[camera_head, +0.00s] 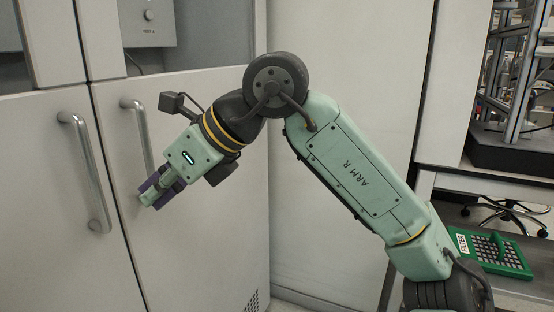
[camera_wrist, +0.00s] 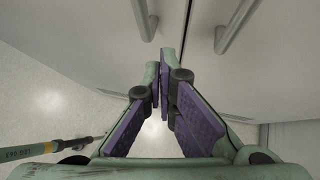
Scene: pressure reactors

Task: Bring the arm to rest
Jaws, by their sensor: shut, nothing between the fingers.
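My gripper (camera_head: 150,196) is at the left in the head view, at the end of my green arm. It points down and left in front of a pale cabinet door (camera_head: 190,120). In the wrist view its purple-padded fingers (camera_wrist: 164,82) come together at the tips, with no object between them. My arm bends at a dark joint high in the middle of the head view and runs down to the lower right.
Two vertical door handles, the left one (camera_head: 86,170) and the right one (camera_head: 138,135), are close to my gripper. A green tray labelled FILTER (camera_head: 515,262) lies at the lower right. A metal frame rig (camera_head: 512,80) stands at the upper right.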

